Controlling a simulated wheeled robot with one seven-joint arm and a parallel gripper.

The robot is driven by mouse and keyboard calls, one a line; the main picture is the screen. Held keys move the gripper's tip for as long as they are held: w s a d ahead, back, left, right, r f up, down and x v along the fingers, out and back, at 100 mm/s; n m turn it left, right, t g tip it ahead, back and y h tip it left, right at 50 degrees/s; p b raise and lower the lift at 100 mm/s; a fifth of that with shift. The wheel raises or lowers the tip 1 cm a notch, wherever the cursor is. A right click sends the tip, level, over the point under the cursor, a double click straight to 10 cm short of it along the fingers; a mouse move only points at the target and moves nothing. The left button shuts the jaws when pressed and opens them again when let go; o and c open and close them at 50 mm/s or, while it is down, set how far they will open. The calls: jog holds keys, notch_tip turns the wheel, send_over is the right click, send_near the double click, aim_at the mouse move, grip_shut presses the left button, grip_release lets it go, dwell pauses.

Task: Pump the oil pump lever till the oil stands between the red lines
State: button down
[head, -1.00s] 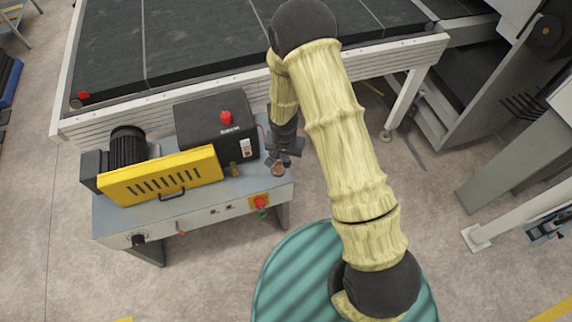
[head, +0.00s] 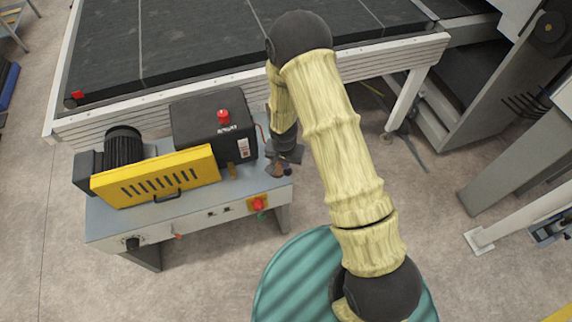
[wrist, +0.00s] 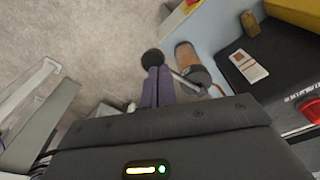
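The oil pump (wrist: 187,55) is a small amber-brown cylinder on the grey bench; it also shows in the head view (head: 277,170). Its lever is a thin metal rod (wrist: 184,78) ending in a black ball knob (wrist: 153,58). My gripper (wrist: 158,76) has its two purple-grey fingers close together, with their tips at the lever beside the knob. In the head view my gripper (head: 286,158) is over the bench's right end. I cannot tell whether the rod is between the fingers or under them. The red lines and the oil level cannot be made out.
A black box with a red button (head: 223,116) stands left of the pump. A yellow guard (head: 155,176) and black motor (head: 124,146) are further left. A red switch (head: 258,204) is on the bench front. The conveyor (head: 220,45) lies behind; open floor is to the right.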

notch_tip(320, 180, down, 2)
jog(key=shift+f+b, duration=0.1)
jog(key=shift+b, duration=0.6)
jog(key=s, duration=0.1)
jog(key=s+r+b, duration=0.1)
jog(key=shift+s+a+r, duration=0.1)
jog(key=shift+s+a, duration=0.25)
jog(key=shift+a, duration=0.05)
jog(key=shift+r, duration=0.1)
notch_tip(320, 180, up, 17)
jog(key=s+b, duration=0.1)
jog(key=b, duration=0.1)
jog(key=shift+s+a, duration=0.25)
jog(key=shift+s, duration=0.1)
